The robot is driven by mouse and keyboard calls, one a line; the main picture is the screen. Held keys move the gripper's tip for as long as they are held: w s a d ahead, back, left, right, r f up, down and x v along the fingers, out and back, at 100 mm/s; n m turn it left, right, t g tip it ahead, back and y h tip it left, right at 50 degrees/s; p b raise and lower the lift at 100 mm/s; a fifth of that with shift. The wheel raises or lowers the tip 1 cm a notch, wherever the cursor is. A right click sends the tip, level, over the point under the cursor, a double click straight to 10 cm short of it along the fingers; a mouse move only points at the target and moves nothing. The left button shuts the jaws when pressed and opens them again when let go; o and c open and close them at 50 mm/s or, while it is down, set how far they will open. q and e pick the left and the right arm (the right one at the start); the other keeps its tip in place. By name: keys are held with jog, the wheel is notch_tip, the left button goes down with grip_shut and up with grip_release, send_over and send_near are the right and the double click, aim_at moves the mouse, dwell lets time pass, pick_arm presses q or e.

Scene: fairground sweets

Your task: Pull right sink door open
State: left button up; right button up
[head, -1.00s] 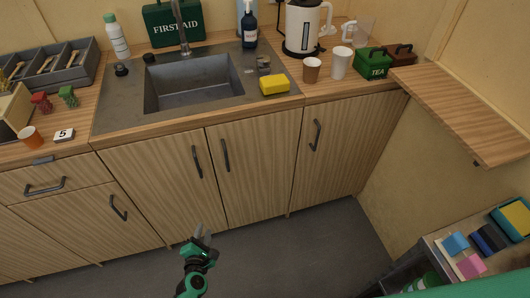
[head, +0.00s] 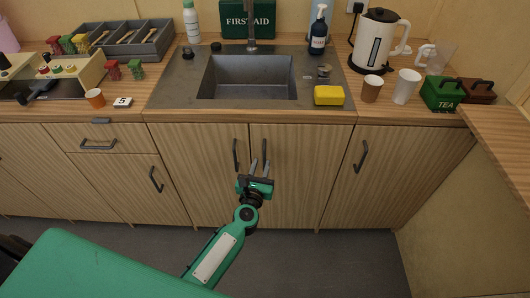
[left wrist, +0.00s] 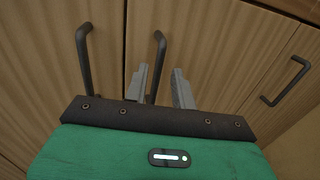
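The right sink door (head: 298,185) is shut, a light wood-grain panel below the sink. Its dark bar handle (head: 264,147) stands upright near the door's left edge; it also shows in the left wrist view (left wrist: 158,48). My left gripper (head: 260,163) is open in front of this handle. In the left wrist view, its two grey fingers (left wrist: 160,70) point toward the door, and the handle shows between them, closer to the left finger. The lower handle is partly hidden; contact cannot be told. My right gripper is not in view.
The left sink door (head: 200,170) is shut, its handle (head: 236,155) close by on the left. Another cupboard handle (head: 361,156) is to the right. A sink (head: 250,92) and a yellow sponge (head: 329,95) are above. The floor (head: 330,262) in front is clear.

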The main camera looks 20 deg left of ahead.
aim_at(264, 155)
pick_arm(q)
jog(key=shift+w+a, duration=0.15)
jog(key=shift+w, duration=1.3)
jog(key=shift+w+a, duration=0.1)
jog(key=shift+w, duration=1.3)
grip_shut()
